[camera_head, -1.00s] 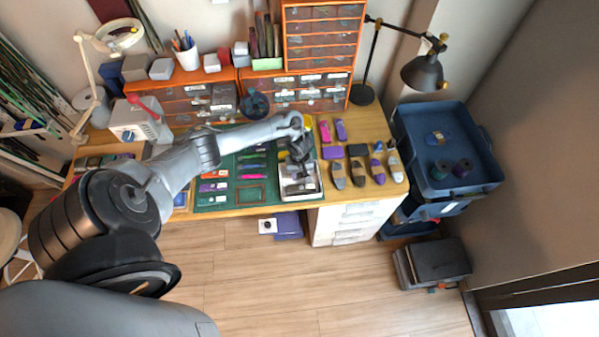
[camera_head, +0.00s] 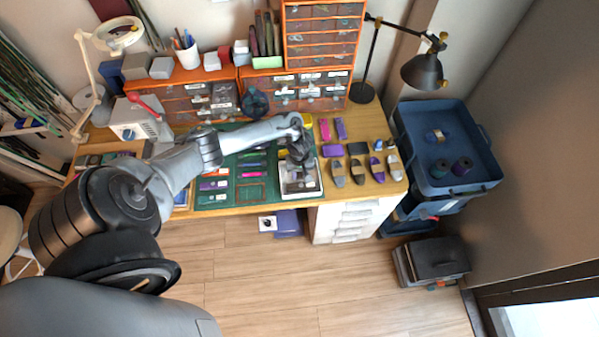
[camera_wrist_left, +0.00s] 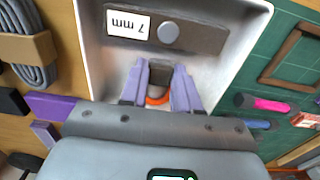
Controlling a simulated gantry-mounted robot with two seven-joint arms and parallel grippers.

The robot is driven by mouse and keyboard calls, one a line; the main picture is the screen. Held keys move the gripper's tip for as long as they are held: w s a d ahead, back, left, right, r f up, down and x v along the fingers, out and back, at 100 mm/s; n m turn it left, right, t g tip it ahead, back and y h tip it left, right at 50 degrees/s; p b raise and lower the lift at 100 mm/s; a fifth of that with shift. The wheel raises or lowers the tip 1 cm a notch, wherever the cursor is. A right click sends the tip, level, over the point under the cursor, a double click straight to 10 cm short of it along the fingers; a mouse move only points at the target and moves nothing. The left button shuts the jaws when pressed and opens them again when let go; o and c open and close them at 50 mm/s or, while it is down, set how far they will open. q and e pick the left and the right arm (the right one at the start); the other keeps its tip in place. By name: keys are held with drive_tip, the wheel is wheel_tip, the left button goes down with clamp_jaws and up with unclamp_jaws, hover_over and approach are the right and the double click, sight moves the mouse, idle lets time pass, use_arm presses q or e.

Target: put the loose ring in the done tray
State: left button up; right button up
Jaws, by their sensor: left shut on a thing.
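The ring (camera_wrist_left: 157,101) shows as a small orange arc between the finger pads of my left gripper (camera_wrist_left: 160,84) in the left wrist view. The fingers are shut on it and partly hide it. The pale tray (camera_wrist_left: 98,62) lies right under the fingertips, and in the head view it stands at the right of the green mat (camera_head: 302,198). My left gripper also shows there over the tray (camera_head: 298,163). I cannot tell whether the ring touches the tray floor. My right gripper is not in view.
A grey-brown strip with a "7 mm" label (camera_wrist_left: 205,32) lies in the tray just beyond the fingers. The green mat (camera_head: 213,170) with several tools is left of the tray. Several cord bundles (camera_head: 358,170) lie to the right. A lamp (camera_head: 423,72) stands behind.

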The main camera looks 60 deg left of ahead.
use_arm(q)
drive_tip(key=o, duration=1)
drive_tip(key=shift+c, duration=0.2)
drive_tip(key=shift+r, duration=0.1)
